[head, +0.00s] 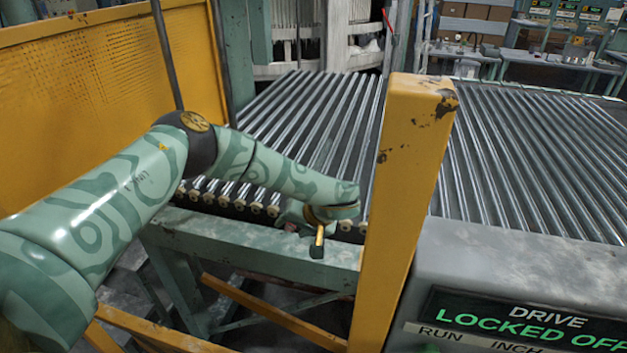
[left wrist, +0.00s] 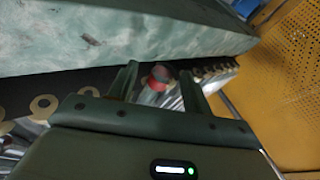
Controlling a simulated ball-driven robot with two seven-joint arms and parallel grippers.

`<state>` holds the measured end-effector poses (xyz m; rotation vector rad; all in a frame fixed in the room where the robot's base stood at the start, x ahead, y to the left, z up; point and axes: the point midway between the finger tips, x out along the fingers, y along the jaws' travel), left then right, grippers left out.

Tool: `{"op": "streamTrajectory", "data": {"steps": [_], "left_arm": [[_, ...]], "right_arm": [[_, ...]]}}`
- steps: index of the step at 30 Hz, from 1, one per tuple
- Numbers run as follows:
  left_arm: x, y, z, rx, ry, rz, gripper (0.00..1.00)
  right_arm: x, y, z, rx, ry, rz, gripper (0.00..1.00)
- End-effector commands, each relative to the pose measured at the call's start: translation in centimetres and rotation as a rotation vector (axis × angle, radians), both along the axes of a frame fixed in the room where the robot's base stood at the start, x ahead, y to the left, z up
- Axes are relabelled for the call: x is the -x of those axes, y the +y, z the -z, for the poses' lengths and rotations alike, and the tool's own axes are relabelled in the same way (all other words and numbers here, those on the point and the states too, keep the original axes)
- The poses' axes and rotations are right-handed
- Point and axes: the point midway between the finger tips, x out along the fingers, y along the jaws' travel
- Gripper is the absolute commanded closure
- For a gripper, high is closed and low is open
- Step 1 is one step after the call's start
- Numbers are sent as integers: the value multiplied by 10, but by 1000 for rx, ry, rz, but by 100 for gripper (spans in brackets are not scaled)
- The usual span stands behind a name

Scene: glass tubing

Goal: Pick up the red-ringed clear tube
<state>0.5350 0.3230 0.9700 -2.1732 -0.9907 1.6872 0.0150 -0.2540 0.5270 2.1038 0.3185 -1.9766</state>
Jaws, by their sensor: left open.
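In the left wrist view, a clear tube with a red ring (left wrist: 158,76) shows between the two fingers of my left gripper (left wrist: 159,70). Its glassy body runs down toward the palm, and part of it is hard to make out. The fingers stand apart on either side of it; I cannot tell whether either one touches it. In the head view, my left gripper (head: 308,233) is at the near edge of the roller conveyor, pointing down. I cannot make out the tube there. My right gripper is not in view.
The roller conveyor (head: 310,125) has a green frame (head: 250,245) and round roller ends along its edge. A yellow post (head: 408,190) stands just right of my left gripper. A yellow perforated panel (head: 100,90) stands behind my arm. A grey drive box (head: 520,275) is at right.

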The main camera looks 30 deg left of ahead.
Motion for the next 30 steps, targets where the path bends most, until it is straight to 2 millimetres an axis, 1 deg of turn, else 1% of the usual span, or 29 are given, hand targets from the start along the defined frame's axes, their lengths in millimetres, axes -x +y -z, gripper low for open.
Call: {"op": "streamTrajectory", "data": {"steps": [4,5,6,8,9,10,19,23,26,29,30], "left_arm": [[0,0,-1,1,-1,1,51],[0,0,-1,1,-1,1,56],[0,0,-1,1,-1,1,67],[0,0,-1,1,-1,1,84],[0,-1,-1,1,-1,1,95],[0,-1,-1,1,-1,1,99],[0,0,-2,0,-1,0,99],[-1,-1,-6,-1,-2,0,99],[-1,0,-17,-1,-4,-1,99],[-2,-1,-36,0,-6,1,99],[0,-5,-43,1,-5,4,99]], "right_arm": [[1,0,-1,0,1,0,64],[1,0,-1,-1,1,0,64],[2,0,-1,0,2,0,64],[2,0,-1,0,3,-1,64],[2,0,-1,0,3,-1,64],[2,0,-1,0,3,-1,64],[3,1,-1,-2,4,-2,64],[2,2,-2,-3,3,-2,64],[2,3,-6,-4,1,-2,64],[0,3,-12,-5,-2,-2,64],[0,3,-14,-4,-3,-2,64]]}}
